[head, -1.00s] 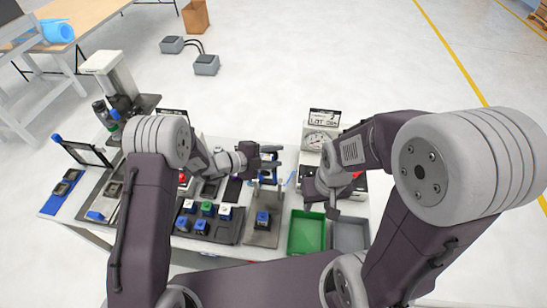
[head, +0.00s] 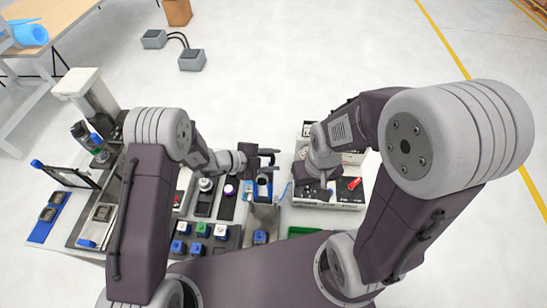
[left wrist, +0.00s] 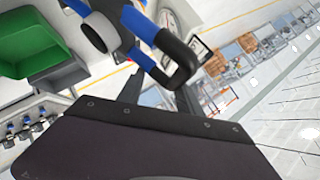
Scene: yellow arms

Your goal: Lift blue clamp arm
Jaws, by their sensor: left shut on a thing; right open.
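The blue clamp arm (head: 263,189) stands on a grey fixture near the bench's middle, partly covered by my left gripper (head: 274,157). In the left wrist view the clamp arm (left wrist: 143,27) shows as blue bars with a black looped handle. The loop lies by the two dark fingers, and my left gripper is shut on the clamp arm. The exact contact is hidden in the head view. My right gripper (head: 327,193) is open and empty, low over the front of the white gauge unit, right of the clamp.
A dark tray (head: 203,240) with several small coloured-top blocks lies left of the fixture. A green bin (head: 303,231) is right of it, mostly hidden by my body. The white unit (head: 340,195) with a red switch stands at right. A press-like stand (head: 88,95) is at far left.

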